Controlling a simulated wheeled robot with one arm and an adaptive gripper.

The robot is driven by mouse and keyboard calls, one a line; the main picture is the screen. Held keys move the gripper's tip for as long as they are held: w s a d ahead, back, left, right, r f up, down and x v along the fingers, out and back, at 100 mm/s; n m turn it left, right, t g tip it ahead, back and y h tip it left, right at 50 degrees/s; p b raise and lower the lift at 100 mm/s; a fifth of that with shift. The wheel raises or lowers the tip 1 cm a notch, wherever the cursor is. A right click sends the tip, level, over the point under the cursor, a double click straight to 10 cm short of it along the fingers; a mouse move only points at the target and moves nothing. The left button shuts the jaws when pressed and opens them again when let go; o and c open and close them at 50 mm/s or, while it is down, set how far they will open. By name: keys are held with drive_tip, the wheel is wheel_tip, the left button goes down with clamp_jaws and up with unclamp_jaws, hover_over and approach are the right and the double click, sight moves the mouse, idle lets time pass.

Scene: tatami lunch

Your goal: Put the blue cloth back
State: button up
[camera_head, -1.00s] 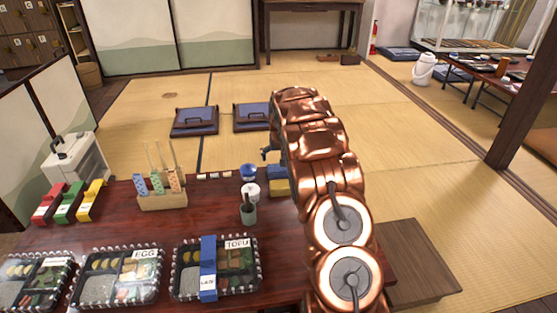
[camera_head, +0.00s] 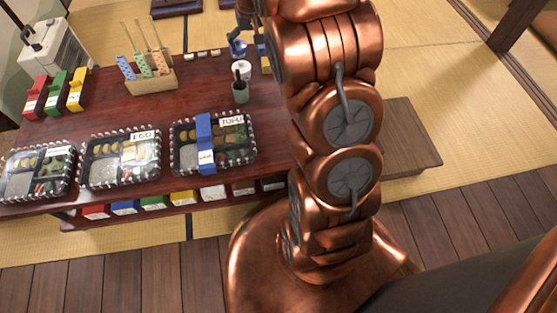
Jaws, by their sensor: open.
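The blue cloth (camera_head: 204,130) is a narrow strip with a white tag at its front end. It lies across the clear-lidded lunch box marked TOFU (camera_head: 238,145) at the right of the low dark wooden table. My gripper (camera_head: 240,28) shows partly at the top of the picture, dark grey, open, behind the blue-topped item and well apart from the cloth. My copper arm hides part of its wrist and the table's right end. Red (camera_head: 37,97), green (camera_head: 56,94) and yellow (camera_head: 77,90) strips with white tags stand in a row at the table's left.
Two other lunch boxes, one marked EGG (camera_head: 120,158), stand left of the TOFU box. A wooden holder with sticks (camera_head: 152,82), a dark cup (camera_head: 240,92) and a blue-topped item (camera_head: 237,48) stand behind. Coloured blocks (camera_head: 125,207) sit on the shelf below.

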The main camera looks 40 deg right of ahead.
drive_tip(key=s+a+r+n+g, duration=0.1)
drive_tip(key=s+a, duration=0.5)
drive_tip(key=s, duration=0.6)
drive_tip(key=s+a+r+n+g, duration=0.1)
drive_tip(key=s+a, duration=0.5)
drive_tip(key=s, duration=0.7)
drive_tip(key=s+a+r+n+g, duration=0.1)
drive_tip(key=s+a+n+g, duration=0.1)
drive_tip(key=s+a, duration=0.5)
drive_tip(key=s+g, duration=0.1)
drive_tip(key=s, duration=0.4)
drive_tip(key=shift+s+r+y, duration=0.25)
drive_tip(key=shift+s+y, duration=0.15)
